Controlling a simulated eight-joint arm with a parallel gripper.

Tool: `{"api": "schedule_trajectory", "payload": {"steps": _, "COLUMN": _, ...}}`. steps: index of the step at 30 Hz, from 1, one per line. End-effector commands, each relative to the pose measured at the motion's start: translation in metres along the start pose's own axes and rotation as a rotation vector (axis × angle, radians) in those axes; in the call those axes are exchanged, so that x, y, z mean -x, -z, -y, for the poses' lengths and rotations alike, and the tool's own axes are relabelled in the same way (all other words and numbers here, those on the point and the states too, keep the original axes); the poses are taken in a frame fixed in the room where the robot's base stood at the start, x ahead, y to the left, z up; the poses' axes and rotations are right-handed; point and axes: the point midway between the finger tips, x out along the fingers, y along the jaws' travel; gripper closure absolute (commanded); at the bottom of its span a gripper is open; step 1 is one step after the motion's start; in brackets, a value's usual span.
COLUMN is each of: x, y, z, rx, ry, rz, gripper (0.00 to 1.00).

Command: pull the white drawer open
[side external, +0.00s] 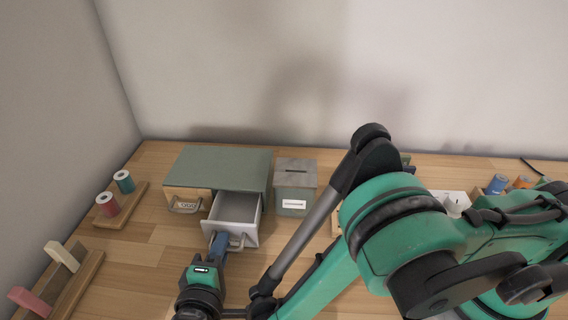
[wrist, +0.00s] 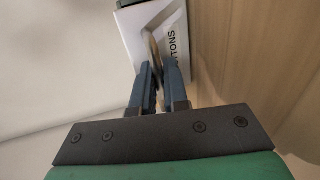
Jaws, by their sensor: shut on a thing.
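The white drawer (side external: 234,212) is pulled part way out of the green-topped cabinet (side external: 226,166), and its inside shows. Its grey handle (side external: 237,242) is on the front face. My gripper (side external: 218,242) is at the left part of this handle, with its fingers shut on it. In the wrist view, the blue fingers (wrist: 160,82) close around the handle, in front of the white drawer front (wrist: 150,30) with a label ending in "TONS". The fingers hide part of the handle.
A grey-green box (side external: 295,186) stands right of the cabinet. Thread spools (side external: 107,203) stand on a wooden base at left, near a wooden rack (side external: 66,284). Bare table lies in front of the cabinet.

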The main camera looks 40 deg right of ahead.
Motion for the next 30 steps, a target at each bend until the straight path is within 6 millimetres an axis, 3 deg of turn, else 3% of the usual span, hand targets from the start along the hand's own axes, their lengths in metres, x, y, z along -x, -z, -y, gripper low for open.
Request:
{"api": "schedule_trajectory", "payload": {"steps": 3, "x": 0.010, "y": 0.001, "z": 0.001, "rx": -0.001, "ry": -0.003, "rz": -0.007, "gripper": 1.00}}
{"api": "schedule_trajectory", "payload": {"steps": 11, "x": 0.010, "y": 0.001, "z": 0.001, "rx": -0.001, "ry": -0.002, "rz": -0.007, "gripper": 1.00}}
{"api": "schedule_trajectory", "payload": {"steps": 12, "x": 0.010, "y": 0.001, "z": 0.001, "rx": -0.001, "ry": -0.003, "rz": -0.006, "gripper": 0.82}}
{"api": "schedule_trajectory", "payload": {"steps": 14, "x": 0.010, "y": 0.001, "z": 0.002, "rx": -0.001, "ry": -0.002, "rz": -0.006, "gripper": 0.66}}
{"api": "schedule_trajectory", "payload": {"steps": 24, "x": 0.012, "y": 0.001, "z": 0.002, "rx": 0.000, "ry": 0.000, "rz": -0.004, "gripper": 0.66}}
{"api": "schedule_trajectory", "payload": {"steps": 30, "x": 0.041, "y": 0.001, "z": 0.002, "rx": 0.002, "ry": 0.000, "rz": -0.009, "gripper": 0.66}}
